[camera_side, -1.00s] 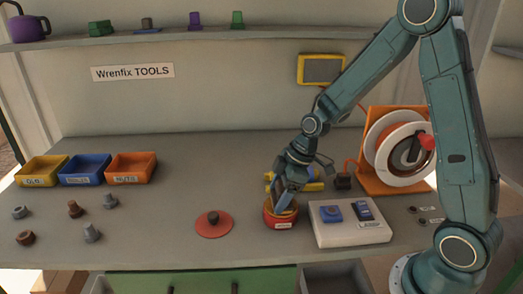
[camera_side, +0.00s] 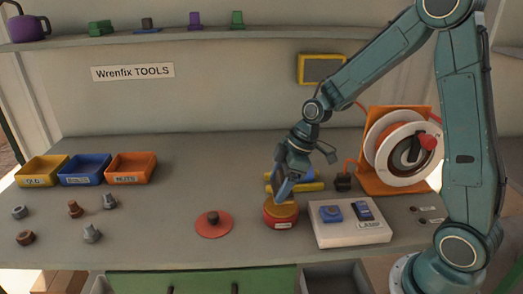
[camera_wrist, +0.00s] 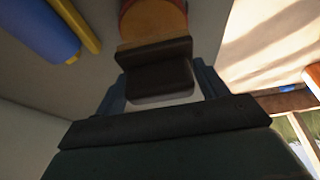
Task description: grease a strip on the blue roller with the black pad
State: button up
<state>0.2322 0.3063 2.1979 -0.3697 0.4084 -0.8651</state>
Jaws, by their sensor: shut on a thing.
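My gripper (camera_side: 281,192) points down just above the open red tin (camera_side: 279,221), which has a yellow-orange top. In the wrist view my gripper (camera_wrist: 158,92) is shut on the black pad (camera_wrist: 155,78), a dark block with a brownish front edge. The tin's yellow-orange filling (camera_wrist: 152,20) shows just beyond the pad there. I cannot tell whether pad and filling touch. The blue roller (camera_wrist: 38,30), with a yellow bar beside it, lies at the upper left of the wrist view. In the side view the roller (camera_side: 310,175) is behind the gripper and partly hidden.
A red disc with a dark knob (camera_side: 213,224) lies left of the tin. A pale box with blue parts (camera_side: 350,235) stands close on the right. A cable reel (camera_side: 405,150) is behind it. Bins (camera_side: 131,167) and loose bolts (camera_side: 75,209) are at the left.

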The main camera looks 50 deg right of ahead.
aim_at(277, 175)
jog(key=shift+r, duration=1.8)
jog(key=shift+f, duration=0.1)
jog(key=m, duration=0.1)
jog(key=w+f+m+h, duration=0.1)
jog(key=m, duration=0.3)
jog(key=shift+w+a+f+t+h, duration=0.15)
jog(key=shift+w+f+t+h, duration=0.15)
jog(key=shift+w, duration=0.1)
jog(key=m, duration=0.1)
jog(key=w+m+h, duration=0.1)
jog(key=m, duration=0.2)
jog(key=shift+w+f+t+h, duration=0.15)
jog(key=shift+f+t+h, duration=0.15)
jog(key=shift+f+t, duration=0.1)
jog(key=shift+d+r, duration=0.1)
jog(key=shift+d, duration=0.1)
